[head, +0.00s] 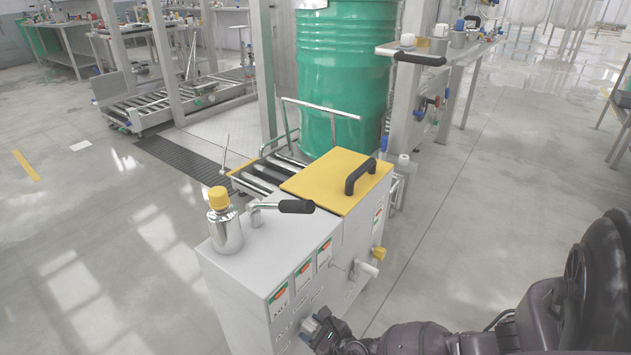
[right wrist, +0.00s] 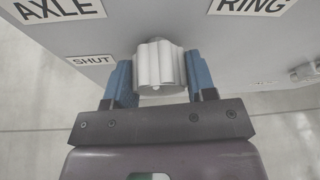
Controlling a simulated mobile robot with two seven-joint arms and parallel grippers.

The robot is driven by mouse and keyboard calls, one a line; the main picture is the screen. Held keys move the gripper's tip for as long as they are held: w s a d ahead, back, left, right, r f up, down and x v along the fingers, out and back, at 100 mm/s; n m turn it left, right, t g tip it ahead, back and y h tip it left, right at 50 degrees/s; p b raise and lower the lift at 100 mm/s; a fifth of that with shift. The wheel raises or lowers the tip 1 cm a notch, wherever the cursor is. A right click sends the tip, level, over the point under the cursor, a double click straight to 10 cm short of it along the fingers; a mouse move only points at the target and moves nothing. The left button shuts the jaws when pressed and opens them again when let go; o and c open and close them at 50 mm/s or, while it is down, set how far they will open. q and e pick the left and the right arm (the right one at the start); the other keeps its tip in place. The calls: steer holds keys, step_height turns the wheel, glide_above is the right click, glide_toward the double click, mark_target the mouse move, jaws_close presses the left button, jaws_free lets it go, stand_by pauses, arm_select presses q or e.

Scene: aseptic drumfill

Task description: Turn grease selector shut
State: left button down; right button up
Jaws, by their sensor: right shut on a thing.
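The grease selector knob (right wrist: 160,66) is a pale grey ribbed knob on the cabinet's front face. In the right wrist view a SHUT label (right wrist: 91,60) is to its left, an AXLE label (right wrist: 55,8) to its upper left and a RING label (right wrist: 250,5) to its upper right. My right gripper (right wrist: 160,84) is shut on the knob, with a blue fingertip on each side. I cannot tell which label the knob points to. In the head view my right gripper (head: 315,326) is at the lower front of the white cabinet (head: 240,292), and hides the knob. My left gripper is not in view.
On the cabinet are a yellow-capped metal bottle (head: 225,228), a black-handled lever (head: 290,206) and a yellow lid (head: 325,176). A white handle (head: 366,269) and a yellow knob (head: 378,253) stick out from its front. A green drum (head: 345,85) stands behind. Floor at right is clear.

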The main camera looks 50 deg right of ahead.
steer(key=shift+w+r+n+h+p, duration=0.1)
steer(key=shift+r+n+h+p, duration=0.1)
steer(key=shift+n+h+p, duration=0.65)
steer(key=n+h, duration=0.1)
steer(key=n, duration=0.2)
steer(key=shift+f+t, duration=0.15)
steer(key=shift+t, duration=0.25)
steer(key=n+t+h, duration=0.1)
steer(key=n, duration=0.2)
steer(key=shift+f+h, duration=0.1)
steer(key=shift+h, duration=0.25)
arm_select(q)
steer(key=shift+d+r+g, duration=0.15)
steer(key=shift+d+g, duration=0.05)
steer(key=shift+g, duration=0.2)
arm_select(e)
steer(key=shift+n+t+h, duration=0.4)
steer(key=shift+n, duration=0.65)
steer(key=o, duration=0.9)
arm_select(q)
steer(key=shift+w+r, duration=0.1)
arm_select(e)
steer(key=shift+s, duration=0.2)
